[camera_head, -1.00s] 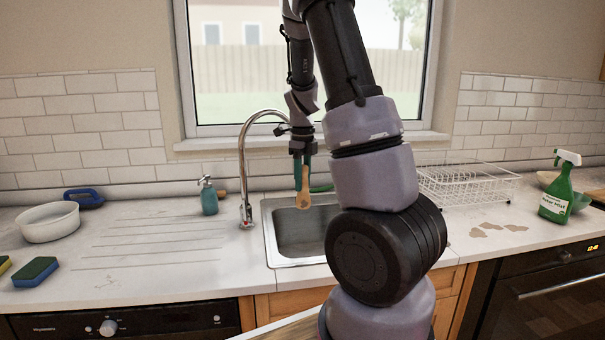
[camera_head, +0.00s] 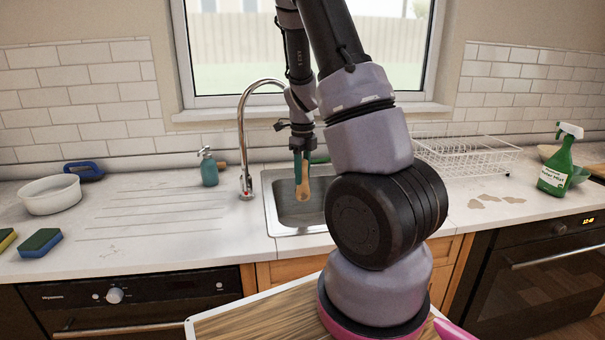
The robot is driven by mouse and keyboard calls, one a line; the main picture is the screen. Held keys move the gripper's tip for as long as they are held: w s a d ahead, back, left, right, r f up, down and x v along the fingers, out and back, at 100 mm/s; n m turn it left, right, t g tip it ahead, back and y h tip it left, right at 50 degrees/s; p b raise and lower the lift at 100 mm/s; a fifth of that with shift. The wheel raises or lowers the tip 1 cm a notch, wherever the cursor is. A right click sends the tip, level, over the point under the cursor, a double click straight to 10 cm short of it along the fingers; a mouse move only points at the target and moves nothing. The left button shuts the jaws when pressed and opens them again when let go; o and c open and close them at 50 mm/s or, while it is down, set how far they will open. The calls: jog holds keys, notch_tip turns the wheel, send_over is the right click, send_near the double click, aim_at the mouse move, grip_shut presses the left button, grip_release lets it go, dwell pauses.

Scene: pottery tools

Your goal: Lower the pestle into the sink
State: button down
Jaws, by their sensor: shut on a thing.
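The pestle (camera_head: 303,189) is a light wooden piece with a rounded lower end. It hangs upright from my gripper (camera_head: 301,160), which is shut on its upper part. The sink (camera_head: 272,222) is a steel basin set in the white counter. In the picture the pestle's lower end lies in front of the basin's inside, towards its back. I cannot tell whether it touches the basin. My own arm hides the right part of the sink.
A curved metal tap (camera_head: 244,150) rises at the sink's left back edge, close to my gripper. A teal soap bottle (camera_head: 209,170) stands left of it. A white wire dish rack (camera_head: 470,156) is at right. The left drainboard (camera_head: 150,218) is clear.

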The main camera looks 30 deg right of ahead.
dwell(0.3)
notch_tip(320, 180, down, 17)
jog(key=shift+r, duration=0.15)
dwell(2.7)
jog(key=shift+f, duration=2.5)
dwell(1.4)
jog(key=shift+c, duration=2.1)
grip_release()
